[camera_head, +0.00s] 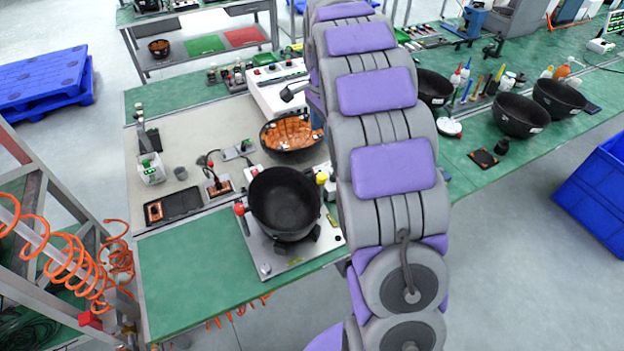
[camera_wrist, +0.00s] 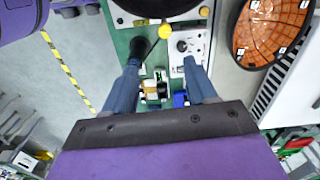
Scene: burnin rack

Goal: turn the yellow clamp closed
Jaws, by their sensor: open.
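The yellow clamp shows as a yellow ball knob (camera_head: 321,178) at the right rim of the black bowl-shaped fixture (camera_head: 284,205) in the head view, partly beside my arm. In the wrist view the yellow knob (camera_wrist: 165,32) is near the top centre, close to the edge of the black bowl (camera_wrist: 155,6). My gripper (camera_wrist: 162,64) is open, its two blue-grey fingers pointing towards the knob. The knob lies just beyond the fingertips and roughly between their lines; nothing is held. In the head view my arm hides the gripper.
A red-knobbed clamp (camera_head: 239,208) stands at the fixture's left. A black knob (camera_wrist: 140,46) and a white panel with a dark knob (camera_wrist: 184,46) lie by the fingertips. An orange-filled bowl (camera_head: 290,135) stands behind the fixture. The green bench front-left (camera_head: 195,275) is clear.

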